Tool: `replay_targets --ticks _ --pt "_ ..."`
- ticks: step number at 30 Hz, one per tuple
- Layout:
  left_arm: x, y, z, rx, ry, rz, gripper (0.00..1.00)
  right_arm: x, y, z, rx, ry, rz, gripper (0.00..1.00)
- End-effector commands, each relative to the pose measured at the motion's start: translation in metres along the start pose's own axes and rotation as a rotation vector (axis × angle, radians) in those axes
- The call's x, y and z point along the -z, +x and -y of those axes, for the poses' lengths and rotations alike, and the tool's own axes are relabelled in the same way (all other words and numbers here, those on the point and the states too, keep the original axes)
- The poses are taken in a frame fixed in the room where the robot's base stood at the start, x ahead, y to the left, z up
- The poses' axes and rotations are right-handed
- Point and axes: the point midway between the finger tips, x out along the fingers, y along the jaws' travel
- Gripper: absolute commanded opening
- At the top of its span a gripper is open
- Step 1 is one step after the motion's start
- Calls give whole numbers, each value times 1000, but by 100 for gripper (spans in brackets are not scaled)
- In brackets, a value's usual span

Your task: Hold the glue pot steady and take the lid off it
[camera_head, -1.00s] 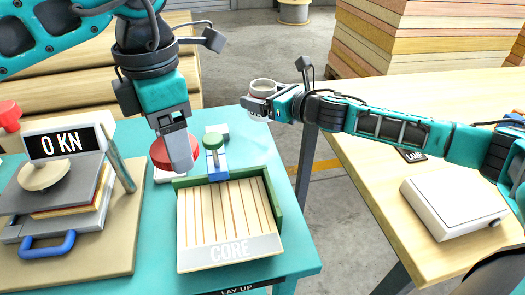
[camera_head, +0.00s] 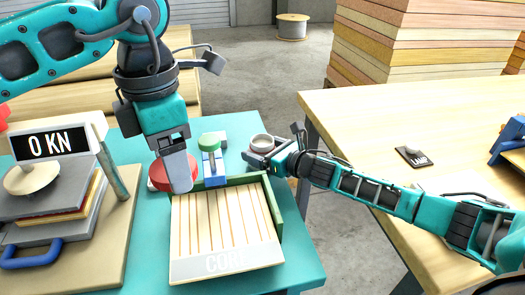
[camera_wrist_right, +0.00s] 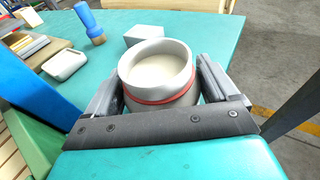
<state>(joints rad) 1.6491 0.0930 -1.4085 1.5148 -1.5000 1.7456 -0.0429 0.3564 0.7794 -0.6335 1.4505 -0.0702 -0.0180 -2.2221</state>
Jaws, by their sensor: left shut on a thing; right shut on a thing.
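The glue pot (camera_head: 263,143) is a pale grey pot with its top open. In the right wrist view the pot (camera_wrist_right: 158,78) shows cream glue inside and a red band around its body. My right gripper (camera_head: 262,160) is shut on it, with a finger on each side of the pot in the wrist view (camera_wrist_right: 160,100). The pot is upright over the teal table; I cannot tell whether it touches the top. My left gripper (camera_head: 178,180) is shut on a round red lid (camera_head: 158,174), partly hidden behind its fingers, left of the pot and apart from it.
The CORE tray (camera_head: 275,205) with wooden strips lies in front of both grippers. A green-topped blue item (camera_head: 213,167) stands between them. The press with its 0 KN display (camera_head: 55,143) is at left. A wooden table (camera_head: 370,120) is at right, across a gap.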

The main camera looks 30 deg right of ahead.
Motion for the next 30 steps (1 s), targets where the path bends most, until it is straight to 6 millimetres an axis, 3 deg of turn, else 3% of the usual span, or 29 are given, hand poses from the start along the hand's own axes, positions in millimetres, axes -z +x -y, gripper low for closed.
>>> replay_targets --ticks 8,9,12,22,30 --pt "0 4 0 0 0 0 33 3 1 0 -1 -1 2 2" --pt "0 2 0 0 0 0 33 2 1 0 0 -1 0 91" --pt "0 2 0 0 0 0 33 2 0 0 0 0 0 100" --pt "0 -3 0 0 0 0 33 -3 -1 0 0 0 -1 100" --pt "0 -14 0 0 0 0 33 -2 -36 0 0 0 -4 100"
